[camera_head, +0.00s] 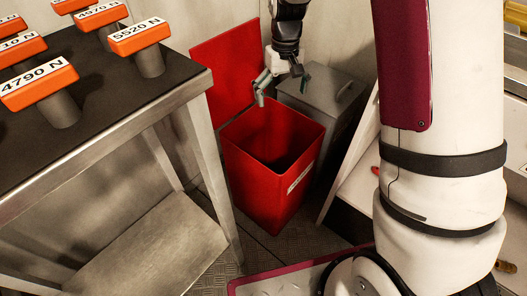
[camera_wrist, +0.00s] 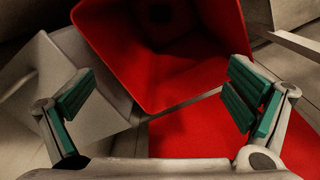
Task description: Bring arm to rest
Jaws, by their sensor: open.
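My gripper (camera_head: 281,85) is open and empty, above the back part of a red bin (camera_head: 258,175). In the wrist view its two green-padded fingers (camera_wrist: 165,105) stand wide apart, with nothing between them but the bin area behind. The red bin has its lid raised at the back left, and its mouth is open; it also shows in the wrist view (camera_wrist: 109,60). The inside of the bin is dark, and I cannot make out any contents.
A grey lidded bin (camera_head: 342,100) stands right behind the red one. A dark-topped metal table (camera_head: 120,107) at left holds several orange-topped pieces with numbers, such as 5520 N (camera_head: 140,36). A white bench (camera_head: 360,185) is at right. The walls are close behind.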

